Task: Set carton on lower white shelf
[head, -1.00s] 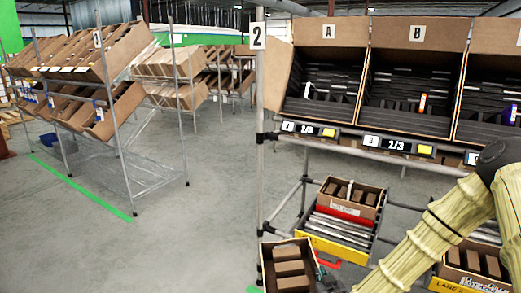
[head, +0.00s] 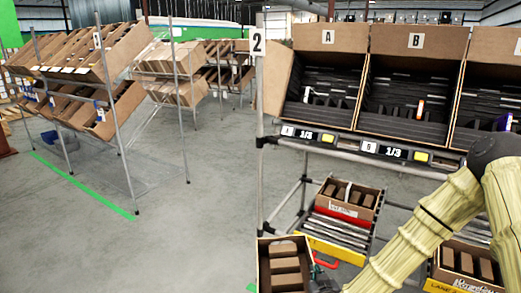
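Small brown cartons (head: 285,266) stand in a row in an open box (head: 262,270) at the bottom centre. More brown cartons (head: 350,193) sit in another box on the lower level of the right rack. I cannot tell which carton the task means. No shelf is clearly white; a low pale wire shelf (head: 140,178) at the left rack looks bare. My arm crosses the lower right and runs out of the bottom edge. My gripper is not visible, so what it holds is hidden.
The right rack has large tilted cardboard bins, A (head: 325,70) and B (head: 412,75), holding dark flat items. A yellow-fronted tray (head: 330,248) sits below. The left rack carries tilted cartons (head: 90,55). Grey floor (head: 205,220) between the racks is clear, with a green line (head: 85,188).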

